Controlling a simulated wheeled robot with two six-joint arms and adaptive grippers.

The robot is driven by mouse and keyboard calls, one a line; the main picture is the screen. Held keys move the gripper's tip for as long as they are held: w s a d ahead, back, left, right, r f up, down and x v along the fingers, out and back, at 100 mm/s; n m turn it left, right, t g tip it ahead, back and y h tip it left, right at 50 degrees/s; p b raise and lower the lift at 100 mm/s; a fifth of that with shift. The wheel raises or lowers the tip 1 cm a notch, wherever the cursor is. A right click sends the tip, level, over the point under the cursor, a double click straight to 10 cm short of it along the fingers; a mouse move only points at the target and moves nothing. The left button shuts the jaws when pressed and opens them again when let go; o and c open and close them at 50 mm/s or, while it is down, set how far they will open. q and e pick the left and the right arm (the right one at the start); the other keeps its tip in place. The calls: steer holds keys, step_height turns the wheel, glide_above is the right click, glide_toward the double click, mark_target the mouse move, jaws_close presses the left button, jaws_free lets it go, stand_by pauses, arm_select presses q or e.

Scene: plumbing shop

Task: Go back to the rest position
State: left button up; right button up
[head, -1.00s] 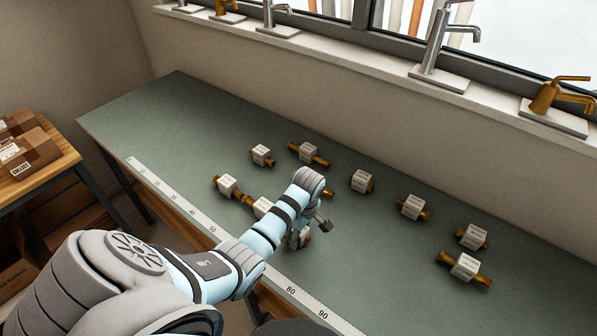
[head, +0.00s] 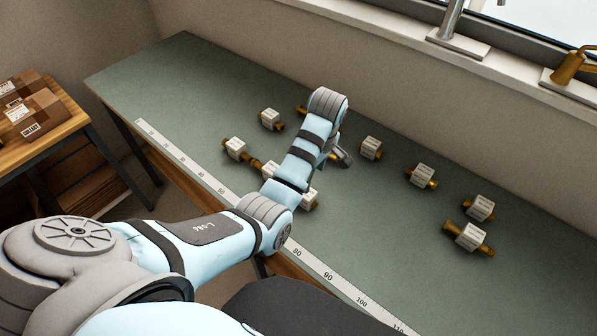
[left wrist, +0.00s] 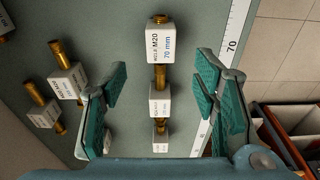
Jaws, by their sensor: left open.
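My left gripper shows from above in the left wrist view (left wrist: 160,105), with its teal-padded fingers spread wide and nothing held. In the head view its arm reaches over the bench, and a grey finger (head: 343,156) shows past the wrist. Brass fittings with white label blocks lie below. A fitting marked M20, 70 mm (left wrist: 160,45) lies in line with the gap between the fingers, with smaller-looking blocks (left wrist: 160,100) behind it. I cannot tell from the views how far above them the fingers are. My right gripper is in no view.
The green workbench (head: 160,75) has a ruler strip (head: 185,160) along its front edge. Several labelled fittings (head: 471,237) lie to the right and others (head: 236,149) to the left. Taps stand on the sill (head: 458,40). A side table (head: 60,125) with boxes stands at left.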

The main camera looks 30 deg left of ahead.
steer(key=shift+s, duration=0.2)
